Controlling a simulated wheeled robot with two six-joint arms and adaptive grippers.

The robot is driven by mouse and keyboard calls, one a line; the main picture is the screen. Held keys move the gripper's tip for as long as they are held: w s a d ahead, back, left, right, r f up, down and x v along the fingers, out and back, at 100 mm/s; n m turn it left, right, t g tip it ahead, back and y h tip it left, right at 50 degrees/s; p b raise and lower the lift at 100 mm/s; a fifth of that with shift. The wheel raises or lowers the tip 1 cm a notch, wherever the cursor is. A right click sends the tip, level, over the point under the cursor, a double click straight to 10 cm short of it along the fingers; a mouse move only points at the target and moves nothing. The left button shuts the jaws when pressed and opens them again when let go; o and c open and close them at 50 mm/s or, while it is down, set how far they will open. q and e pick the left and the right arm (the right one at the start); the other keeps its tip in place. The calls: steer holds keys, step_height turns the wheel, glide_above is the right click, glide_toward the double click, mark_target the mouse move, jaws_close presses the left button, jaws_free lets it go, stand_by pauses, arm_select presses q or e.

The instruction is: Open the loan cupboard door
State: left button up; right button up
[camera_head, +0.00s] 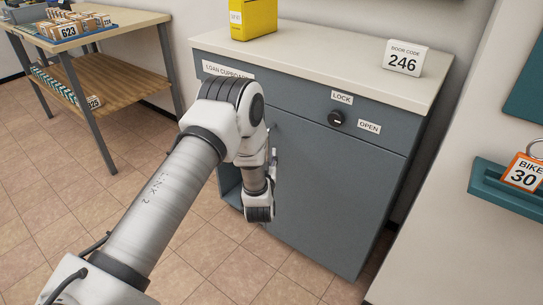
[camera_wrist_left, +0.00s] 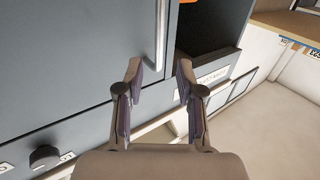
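The grey loan cupboard (camera_head: 222,70) stands in the middle of the head view, with its door (camera_head: 335,195) facing me. A black knob (camera_head: 336,118) sits above the door between the LOCK label (camera_head: 342,97) and the OPEN label (camera_head: 369,127); I cannot tell which it points to. The door's metal bar handle (camera_wrist_left: 161,35) shows in the left wrist view. My left gripper (camera_wrist_left: 160,72) is open and empty, with its fingertips just short of the handle's end, one to each side. In the head view my arm hides the fingers. My right gripper is not in view.
A dark open compartment (camera_wrist_left: 210,22) lies beside the door's handle edge. A yellow binder (camera_head: 253,18) and a 246 door code sign (camera_head: 404,57) stand on the cupboard top. A wooden table (camera_head: 115,85) is at left, a teal wall holder (camera_head: 505,194) at right.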

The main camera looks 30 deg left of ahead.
arm_select(q)
steer(key=b+x, duration=0.1)
steer(key=x, duration=0.6)
steer(key=shift+w+a+f, duration=0.1)
steer(key=shift+w, duration=0.25)
steer(key=shift+c, duration=0.3)
jaws_close()
